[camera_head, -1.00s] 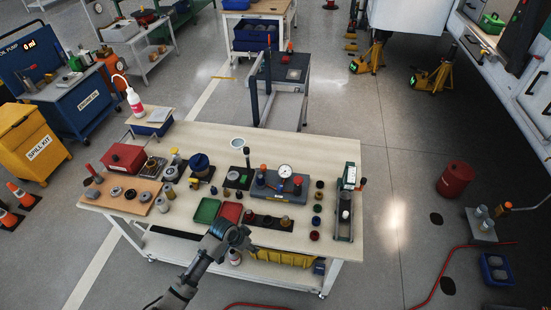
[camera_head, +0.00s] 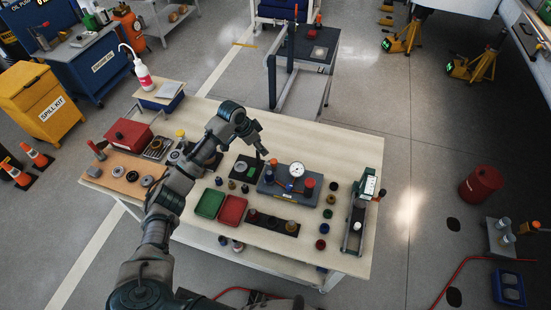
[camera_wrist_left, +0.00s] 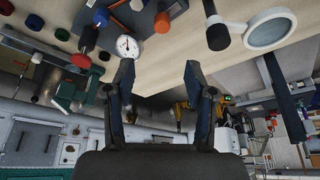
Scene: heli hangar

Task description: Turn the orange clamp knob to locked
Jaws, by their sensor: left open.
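The orange clamp knob (camera_head: 273,162) stands at the back of the grey gauge block (camera_head: 268,189) on the workbench. In the left wrist view the orange knob (camera_wrist_left: 162,22) is near the top edge, beside the round dial gauge (camera_wrist_left: 127,46). My left gripper (camera_head: 262,150) is over the bench, just behind and above the orange knob, and partly crowds it in the head view. In the left wrist view its two fingers (camera_wrist_left: 159,70) are apart with nothing between them. I cannot tell whether the knob is locked. My right gripper is not in view.
A red knob (camera_head: 309,184) and a blue knob stand on the same block. Green (camera_head: 209,204) and red trays (camera_head: 232,210) lie at its left. A black-handled tool (camera_wrist_left: 217,35) and a round ring (camera_wrist_left: 270,31) are near my fingers. Bare bench lies behind the block.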

